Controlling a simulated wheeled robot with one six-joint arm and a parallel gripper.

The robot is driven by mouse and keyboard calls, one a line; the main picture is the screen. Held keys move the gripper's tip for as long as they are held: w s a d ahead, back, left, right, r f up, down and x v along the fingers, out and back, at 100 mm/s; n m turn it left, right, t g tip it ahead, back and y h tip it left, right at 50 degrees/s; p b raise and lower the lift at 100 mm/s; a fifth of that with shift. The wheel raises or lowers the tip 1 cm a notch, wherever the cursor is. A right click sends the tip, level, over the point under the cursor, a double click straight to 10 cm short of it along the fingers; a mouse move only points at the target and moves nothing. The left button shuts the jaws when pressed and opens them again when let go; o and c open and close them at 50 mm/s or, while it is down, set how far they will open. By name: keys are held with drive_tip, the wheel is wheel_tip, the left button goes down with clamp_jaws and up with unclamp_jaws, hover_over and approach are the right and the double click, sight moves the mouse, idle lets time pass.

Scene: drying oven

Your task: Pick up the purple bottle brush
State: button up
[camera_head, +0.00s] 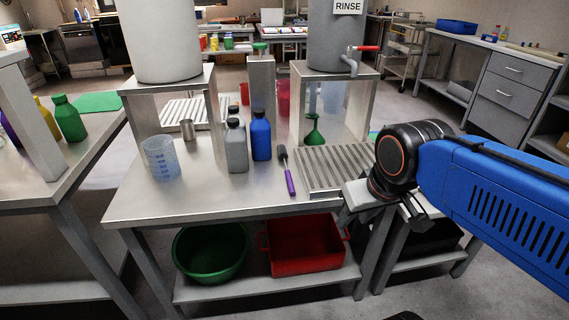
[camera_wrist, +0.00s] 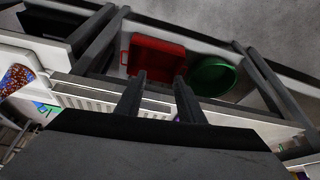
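The purple bottle brush (camera_head: 290,180) lies on the steel table, its purple handle toward the front edge and its dark head toward the back. It is between the blue bottle and the ribbed drainboard. In the wrist view only a small purple patch shows beside the right finger, perhaps its handle. My gripper (camera_head: 412,212) is to the right of the brush, near the table's right end and apart from it. In the wrist view my gripper (camera_wrist: 158,85) has its two fingers apart with nothing held between them.
A blue bottle (camera_head: 261,137), a grey bottle (camera_head: 237,149) and a clear beaker (camera_head: 160,160) stand left of the brush. A ribbed drainboard (camera_head: 338,167) and green funnel (camera_head: 313,133) are right of it. A red bin (camera_head: 305,245) and green bowl (camera_head: 208,255) sit below.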

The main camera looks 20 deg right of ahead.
drive_tip(key=w+a+r+g, duration=0.2)
drive_tip(key=w+a+r, duration=0.1)
drive_tip(key=w+r, duration=0.85)
wheel_tip(320, 180, up, 2)
drive_tip(key=m+g, duration=0.2)
drive_tip(key=g, duration=0.1)
hover_over(289, 175)
drive_tip(key=f, duration=1.1)
drive_tip(key=shift+w+a+f, duration=0.1)
drive_tip(key=shift+w+f, duration=0.2)
drive_tip(key=shift+w, duration=0.05)
drive_tip(key=shift+s+f, duration=0.2)
drive_tip(key=shift+f, duration=1.25)
drive_tip(key=shift+s+f, duration=0.15)
drive_tip(key=shift+f, duration=1.25)
clamp_jaws()
